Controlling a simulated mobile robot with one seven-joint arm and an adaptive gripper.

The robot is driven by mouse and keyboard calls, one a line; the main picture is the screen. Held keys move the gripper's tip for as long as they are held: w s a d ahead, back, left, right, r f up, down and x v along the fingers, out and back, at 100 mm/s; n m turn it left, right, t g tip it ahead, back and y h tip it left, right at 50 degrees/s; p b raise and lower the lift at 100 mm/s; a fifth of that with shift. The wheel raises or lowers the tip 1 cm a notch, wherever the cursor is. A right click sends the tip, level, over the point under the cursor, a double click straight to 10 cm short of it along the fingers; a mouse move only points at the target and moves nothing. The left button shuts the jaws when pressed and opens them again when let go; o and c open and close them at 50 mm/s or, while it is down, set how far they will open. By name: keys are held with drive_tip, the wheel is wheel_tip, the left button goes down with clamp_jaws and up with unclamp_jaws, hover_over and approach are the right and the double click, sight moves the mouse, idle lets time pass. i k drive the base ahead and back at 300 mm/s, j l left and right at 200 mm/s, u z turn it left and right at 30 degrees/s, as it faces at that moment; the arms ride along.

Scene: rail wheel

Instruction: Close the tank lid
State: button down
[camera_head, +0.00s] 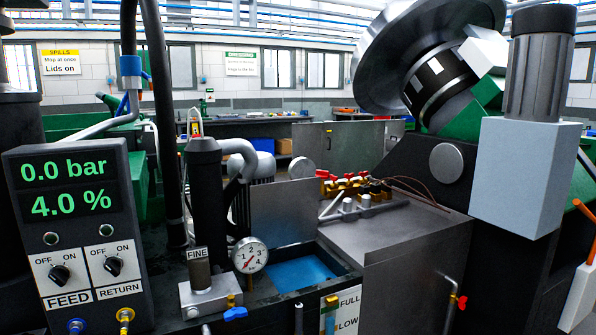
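The tank (345,280) is a dark, open-topped box at the lower middle, with blue liquid (298,273) showing inside. A flat grey metal plate, which looks like the tank lid (283,213), stands roughly upright at the back edge of the opening. The lid is open. I see no handle on its visible face. Its lower left part is partly hidden by the dial gauge (250,255). My gripper is not in view.
A control box (75,235) reads 0.0 bar and 4.0 %. A filter pipe (207,200) stands left of the opening. A grey cabinet top (375,230) with fittings lies to the right. A large metal disc (400,50) and a grey motor box (525,170) fill the upper right.

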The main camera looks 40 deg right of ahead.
sight(284, 214)
drive_tip(key=k+l+u, duration=0.1)
drive_tip(key=l, duration=0.5)
drive_tip(key=k+l+u, duration=0.1)
drive_tip(key=l, duration=0.5)
drive_tip(key=l+u, duration=0.1)
drive_tip(key=l, duration=0.75)
drive_tip(key=i, duration=0.8)
